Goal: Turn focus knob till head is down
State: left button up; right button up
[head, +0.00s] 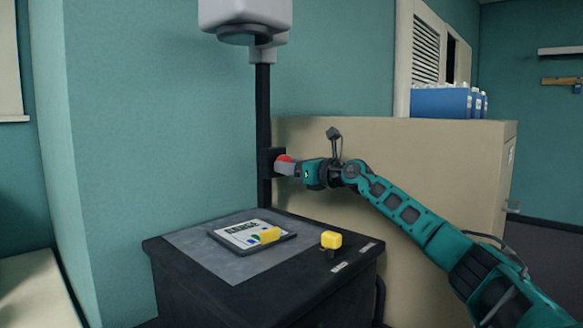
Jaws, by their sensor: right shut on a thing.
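A white-grey head (243,14) sits high on a dark upright column (263,110), above the black stand. A red focus knob (285,158) shows at the column's side, partly hidden by my gripper. My right gripper (284,167) reaches in from the right and is shut on the knob. My left gripper is not in view.
A black stand (300,290) with a grey top carries a printed board (252,236), a yellow piece on it and a yellow block (331,240). A beige cabinet (420,150) stands behind my right arm, with a blue crate (441,102) of bottles on top.

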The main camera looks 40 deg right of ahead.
pick_arm(q)
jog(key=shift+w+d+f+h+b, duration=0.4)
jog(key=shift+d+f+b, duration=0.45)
jog(key=shift+b, duration=1.35)
pick_arm(e)
jog(key=shift+d+r+n, duration=0.1)
jog(key=shift+r+n, duration=0.05)
jog(key=shift+n, duration=11.45)
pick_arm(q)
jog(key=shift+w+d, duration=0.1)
pick_arm(e)
jog(key=o, duration=1)
jog(key=shift+o, duration=0.2)
jog(key=shift+s, duration=0.1)
